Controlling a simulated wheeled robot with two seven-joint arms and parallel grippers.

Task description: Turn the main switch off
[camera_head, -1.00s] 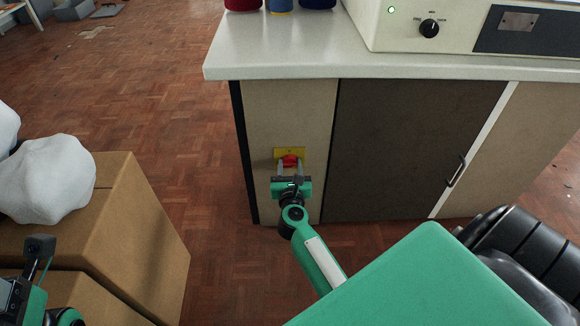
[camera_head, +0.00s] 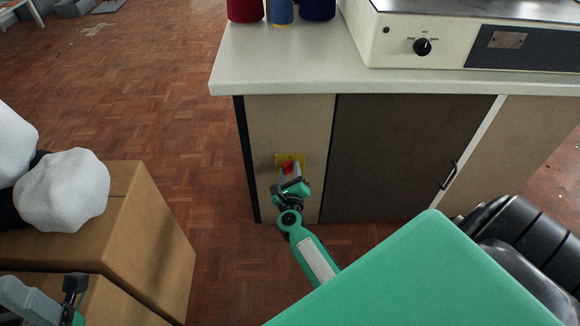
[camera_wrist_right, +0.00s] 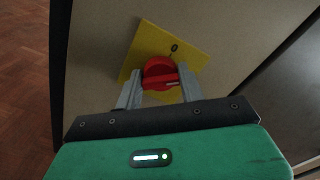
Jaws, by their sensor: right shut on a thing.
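The main switch is a red rotary knob (camera_head: 288,167) on a yellow plate (camera_head: 281,159), on the cabinet's left front panel. The right wrist view shows the knob (camera_wrist_right: 158,74) close up, with a "0" printed on the plate (camera_wrist_right: 150,38). My right gripper (camera_wrist_right: 159,88) is shut on the knob, one grey finger on each side. In the head view my right gripper (camera_head: 290,176) is tilted and partly covers the switch. Part of my left arm shows at the lower left; its fingertips cannot be made out clearly.
A cream machine (camera_head: 395,50) with a black dial and a dark indicator lamp (camera_head: 386,30) stands on the cabinet's worktop (camera_head: 290,70). Thread spools (camera_head: 282,10) stand beside it. Cardboard boxes (camera_head: 150,235) with white bundles (camera_head: 62,190) stand at left. Parquet floor between is clear.

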